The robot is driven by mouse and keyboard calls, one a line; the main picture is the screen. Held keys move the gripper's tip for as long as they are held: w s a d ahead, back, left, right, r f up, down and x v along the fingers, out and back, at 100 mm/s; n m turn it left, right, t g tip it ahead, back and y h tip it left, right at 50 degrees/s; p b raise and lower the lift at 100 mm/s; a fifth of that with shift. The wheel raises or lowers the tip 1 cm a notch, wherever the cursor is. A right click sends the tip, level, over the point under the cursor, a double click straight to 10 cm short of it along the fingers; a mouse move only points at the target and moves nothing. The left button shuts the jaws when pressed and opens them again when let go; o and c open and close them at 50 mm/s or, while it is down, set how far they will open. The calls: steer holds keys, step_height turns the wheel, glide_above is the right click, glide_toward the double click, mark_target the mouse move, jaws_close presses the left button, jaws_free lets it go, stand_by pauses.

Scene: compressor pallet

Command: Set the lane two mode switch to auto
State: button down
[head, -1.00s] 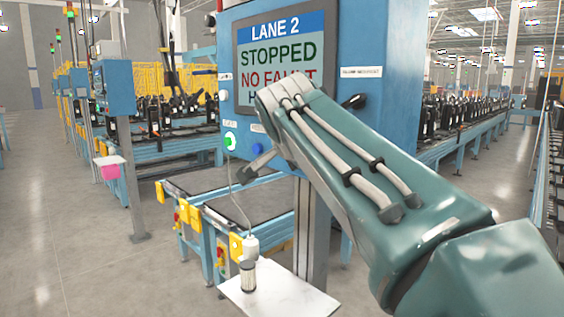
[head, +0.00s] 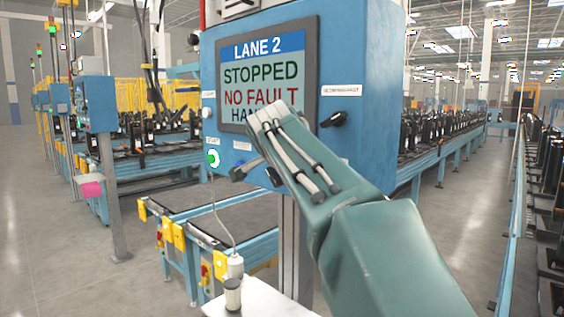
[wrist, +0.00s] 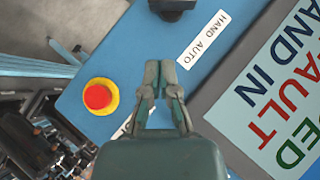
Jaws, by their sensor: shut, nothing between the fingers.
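The lane 2 panel (head: 365,60) is a blue box. Its screen (head: 261,72) reads LANE 2, STOPPED, NO FAULT and a partly covered line starting HAN. A black switch knob (head: 333,119) sits right of the screen. In the wrist view a black knob (wrist: 172,8) is cut off at the top edge, beside a white HAND AUTO label (wrist: 205,37). Its pointing direction is unclear. My gripper (wrist: 160,66) is shut and empty in front of the panel face, apart from the knob in the picture.
A red stop button on a yellow base (wrist: 100,96) lies left of my fingers in the wrist view. A green-lit button (head: 213,158) is at the panel's lower left. A white shelf (head: 262,300) stands below. Conveyors run behind; the floor at left is clear.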

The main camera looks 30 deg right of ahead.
steer(key=w+f, duration=0.4)
steer(key=w, duration=0.1)
steer(key=shift+w+d+f, duration=0.2)
steer(key=shift+w+d, duration=0.05)
steer(key=shift+d, duration=0.1)
steer(key=shift+s+d+f, duration=0.1)
steer(key=shift+f+t, duration=0.1)
steer(key=shift+t, duration=0.4)
